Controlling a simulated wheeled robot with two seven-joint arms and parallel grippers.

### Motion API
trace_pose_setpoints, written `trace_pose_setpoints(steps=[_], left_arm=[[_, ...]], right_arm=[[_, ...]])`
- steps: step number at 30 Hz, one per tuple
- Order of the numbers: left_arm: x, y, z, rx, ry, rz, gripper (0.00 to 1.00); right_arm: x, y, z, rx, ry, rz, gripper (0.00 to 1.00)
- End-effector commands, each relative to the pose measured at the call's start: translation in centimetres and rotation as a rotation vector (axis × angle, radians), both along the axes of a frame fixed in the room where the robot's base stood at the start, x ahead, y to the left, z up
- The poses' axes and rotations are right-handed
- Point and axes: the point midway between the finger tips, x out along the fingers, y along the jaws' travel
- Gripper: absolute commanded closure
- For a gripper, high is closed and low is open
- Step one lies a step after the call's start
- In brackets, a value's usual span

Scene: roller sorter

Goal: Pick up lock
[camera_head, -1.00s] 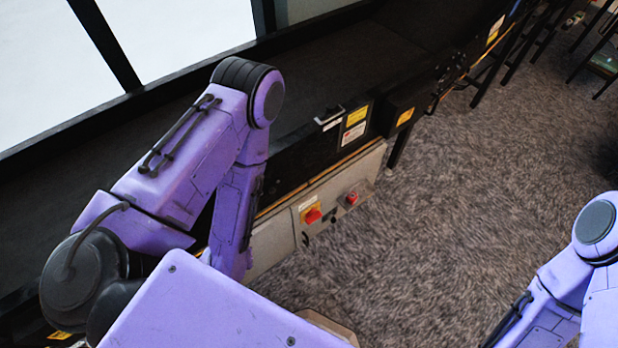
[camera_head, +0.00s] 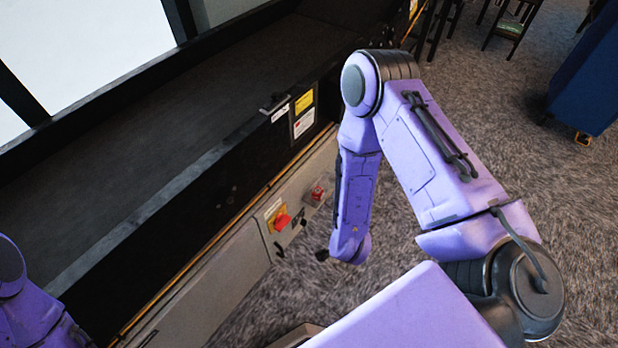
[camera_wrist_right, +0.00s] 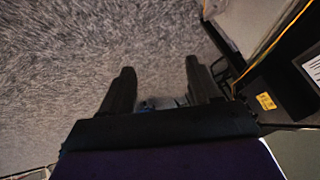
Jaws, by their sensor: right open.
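No object is clearly recognisable as the lock. A small dark item with a pale part (camera_head: 275,105) sits on the near edge of the conveyor in the head view, too small to tell whether it is the lock. My right gripper (camera_wrist_right: 160,70) shows in the right wrist view with its two dark fingers apart, over grey carpet, with nothing held between the tips. In the head view my right arm stands in front of the conveyor's side, and its gripper is mostly hidden. My left arm shows only at the lower left edge; its gripper is out of view.
The black conveyor (camera_head: 190,120) runs diagonally, its visible belt bare. Its side panel carries a red switch (camera_head: 282,221) and a red button (camera_head: 317,192). Dark-legged furniture (camera_head: 508,30) and a blue object (camera_head: 590,75) stand on the carpet at upper right. Open carpet lies right of the conveyor.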

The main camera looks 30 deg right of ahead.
Motion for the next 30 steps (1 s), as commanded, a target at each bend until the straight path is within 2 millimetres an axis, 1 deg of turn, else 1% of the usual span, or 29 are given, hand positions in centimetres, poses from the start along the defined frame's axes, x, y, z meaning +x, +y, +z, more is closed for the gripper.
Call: trace_pose_setpoints(steps=[1, 2, 3, 5, 6, 8, 9, 11, 12, 15, 18, 21, 24, 26, 30], left_arm=[[0.0, 0.0, -6.4, 0.000, 0.000, 0.000, 0.59], [0.0, 0.0, -8.0, 0.000, 0.000, 0.000, 0.59], [0.0, 0.0, -10.3, -0.001, 0.001, 0.001, 0.59], [0.0, 0.0, -13.6, -0.001, 0.001, 0.001, 0.59], [0.0, 0.0, -15.8, -0.001, 0.001, 0.001, 0.59], [0.0, 0.0, -19.1, -0.001, 0.001, 0.001, 0.59], [0.0, 0.0, -21.3, -0.002, 0.001, 0.002, 0.59], [-0.1, -0.1, -24.6, -0.002, 0.001, 0.002, 0.59], [-0.1, -0.1, -26.7, -0.002, 0.002, 0.002, 0.59], [-0.1, -0.1, -30.8, -0.002, 0.002, 0.002, 0.59], [-0.1, -0.1, -33.1, -0.003, 0.003, 0.002, 0.59], [-0.1, -0.1, -34.0, -0.003, 0.002, 0.003, 0.59], [-0.1, -0.1, -34.3, -0.003, 0.002, 0.003, 0.59], [-0.1, -0.1, -34.5, -0.003, 0.002, 0.003, 0.59], [-0.2, -0.2, -35.4, -0.005, 0.003, 0.004, 0.59]], right_arm=[[3.0, -0.3, -5.3, 0.041, -0.113, -0.173, 0.38], [4.6, -0.4, -6.2, 0.069, -0.178, -0.282, 0.38], [6.5, -0.6, -7.5, 0.111, -0.264, -0.428, 0.38], [9.3, -0.9, -9.1, 0.180, -0.388, -0.647, 0.38], [11.1, -1.0, -10.1, 0.232, -0.469, -0.794, 0.38], [13.6, -1.2, -11.4, 0.317, -0.584, -1.018, 0.38], [15.1, -1.3, -12.1, 0.378, -0.656, -1.169, 0.38], [17.3, -1.4, -13.1, 0.473, -0.753, -1.396, 0.38], [18.6, -1.3, -13.6, 0.539, -0.809, -1.544, 0.38], [21.3, -1.2, -13.9, 0.689, -0.907, -1.880, 0.38], [22.9, -1.0, -13.3, 0.796, -0.949, -2.122, 0.38], [23.8, -0.9, -12.6, 0.854, -0.961, -2.259, 0.38], [24.1, -0.9, -12.4, 0.873, -0.962, -2.314, 0.38], [24.2, -1.0, -12.9, 0.873, -0.963, -2.322, 0.38], [24.8, -1.8, -15.4, 0.868, -0.964, -2.319, 0.38]])
